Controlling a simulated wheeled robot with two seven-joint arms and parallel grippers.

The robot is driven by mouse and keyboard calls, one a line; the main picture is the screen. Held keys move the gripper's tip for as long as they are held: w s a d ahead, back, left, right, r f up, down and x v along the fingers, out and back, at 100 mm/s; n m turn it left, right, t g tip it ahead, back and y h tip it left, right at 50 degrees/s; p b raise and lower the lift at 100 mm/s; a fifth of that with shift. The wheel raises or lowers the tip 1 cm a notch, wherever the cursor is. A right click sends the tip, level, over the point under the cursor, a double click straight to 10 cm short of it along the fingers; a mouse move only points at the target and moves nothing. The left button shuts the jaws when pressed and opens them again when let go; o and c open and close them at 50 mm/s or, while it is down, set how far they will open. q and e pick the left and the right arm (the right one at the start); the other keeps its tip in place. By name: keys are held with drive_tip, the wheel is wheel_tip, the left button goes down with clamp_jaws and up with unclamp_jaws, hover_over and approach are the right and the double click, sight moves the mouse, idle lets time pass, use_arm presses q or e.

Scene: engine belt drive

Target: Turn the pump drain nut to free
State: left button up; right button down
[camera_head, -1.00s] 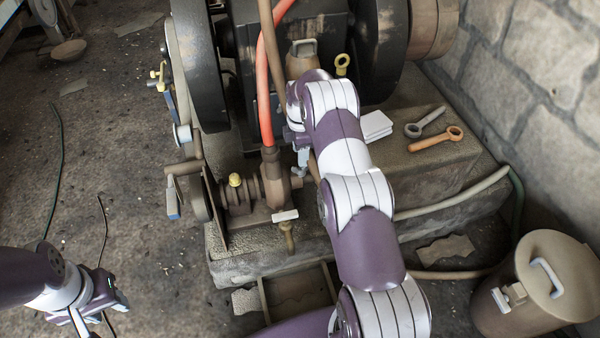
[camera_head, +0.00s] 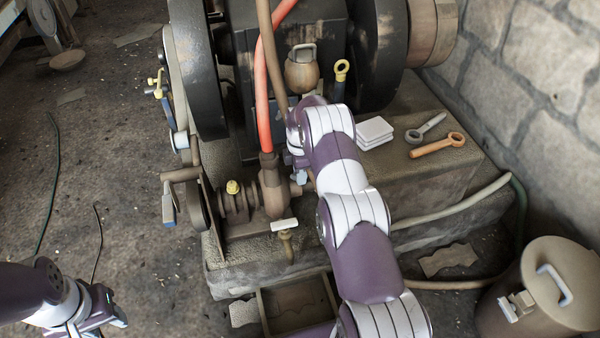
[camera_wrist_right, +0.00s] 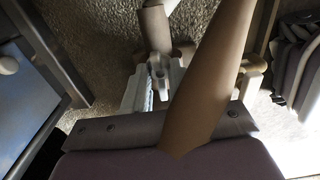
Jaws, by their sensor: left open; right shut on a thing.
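The pump (camera_head: 272,188) is a brown cast body beside the engine, with a red hose entering its top. My right gripper (camera_head: 300,176) is at the pump's right side, partly hidden under my own arm. In the right wrist view, my right gripper's pale fingers (camera_wrist_right: 158,78) are closed at a brown stub of the pump (camera_wrist_right: 155,30). The drain nut is hidden between the fingers, so I cannot see how far it is turned. My left gripper (camera_head: 118,308) is open and empty at the lower left, over the floor, away from the pump.
A brown pipe (camera_wrist_right: 212,75) crosses close in front of the right wrist camera. A white-handled tap (camera_head: 285,226) is below the pump, over a tray (camera_head: 262,310). Two wrenches (camera_head: 438,146) lie on the stone block. A lidded bin (camera_head: 545,290) stands at the lower right.

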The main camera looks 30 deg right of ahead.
drive_tip(key=shift+r+n+p, duration=0.1)
drive_tip(key=shift+n+p, duration=0.65)
drive_tip(key=shift+n, duration=0.35)
drive_tip(key=n+p, duration=0.1)
drive_tip(key=n, duration=0.2)
drive_tip(key=shift+n, duration=0.3)
drive_tip(key=n, duration=0.4)
drive_tip(key=shift+p, duration=0.35)
drive_tip(key=shift+n, duration=2.5)
drive_tip(key=c, duration=0.9)
unclamp_jaws()
drive_tip(key=shift+c, duration=0.2)
